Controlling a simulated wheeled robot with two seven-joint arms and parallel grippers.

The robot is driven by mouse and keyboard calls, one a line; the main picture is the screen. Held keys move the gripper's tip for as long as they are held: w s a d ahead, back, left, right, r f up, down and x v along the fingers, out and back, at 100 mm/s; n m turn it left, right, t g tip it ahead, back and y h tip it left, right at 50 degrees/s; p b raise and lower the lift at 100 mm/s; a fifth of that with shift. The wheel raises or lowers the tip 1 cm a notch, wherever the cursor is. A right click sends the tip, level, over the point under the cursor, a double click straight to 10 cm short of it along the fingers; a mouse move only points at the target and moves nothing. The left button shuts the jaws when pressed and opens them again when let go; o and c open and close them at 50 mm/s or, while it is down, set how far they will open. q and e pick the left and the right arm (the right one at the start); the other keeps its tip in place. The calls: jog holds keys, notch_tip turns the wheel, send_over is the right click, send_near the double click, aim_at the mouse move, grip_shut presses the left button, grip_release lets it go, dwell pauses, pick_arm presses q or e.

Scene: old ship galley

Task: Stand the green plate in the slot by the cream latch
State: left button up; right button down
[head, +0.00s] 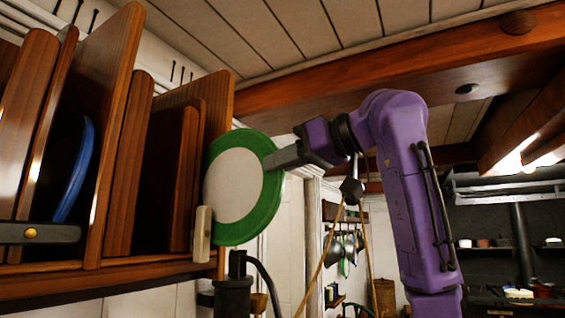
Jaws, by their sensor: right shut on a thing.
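The green plate (272,187) has a broad green rim and a pale centre. It is held upright by my right gripper (275,159), which is shut on its upper right rim. The plate is at the right end of the wooden rack, overlapping the end panel in the picture; I cannot tell whether any of it is inside a slot. The cream latch (202,234), a short upright piece, is at the rack's front edge, just by the plate's lower left rim. An empty-looking slot (161,180) shows left of the latch. My left gripper is out of view.
The wooden rack (118,130) has tall upright dividers. A blue plate (75,170) stands in a slot at the left, behind a dark horizontal latch (55,233) with a brass knob. A wooden beam (400,60) runs overhead. Hanging pans (340,250) are farther back.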

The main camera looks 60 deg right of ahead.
send_near(214, 179)
jog(key=shift+w+d+f+p, duration=0.15)
jog(key=shift+w+d+p, duration=0.1)
jog(key=shift+w, duration=0.35)
jog(key=shift+w+d+f+p, duration=0.1)
jog(key=shift+w+d+p, duration=0.15)
jog(key=shift+w, duration=0.3)
dwell(0.5)
jog(key=shift+w+a+p, duration=0.15)
jog(key=shift+w+p, duration=0.4)
jog(key=shift+w, duration=1.35)
jog(key=shift+w+a+p, duration=0.15)
jog(key=shift+w+p, duration=0.4)
jog(key=shift+w, duration=1.35)
jog(key=shift+f, duration=0.1)
jog(key=shift+w+f+b, duration=0.15)
jog(key=shift+f+b, duration=0.4)
jog(key=shift+b, duration=0.1)
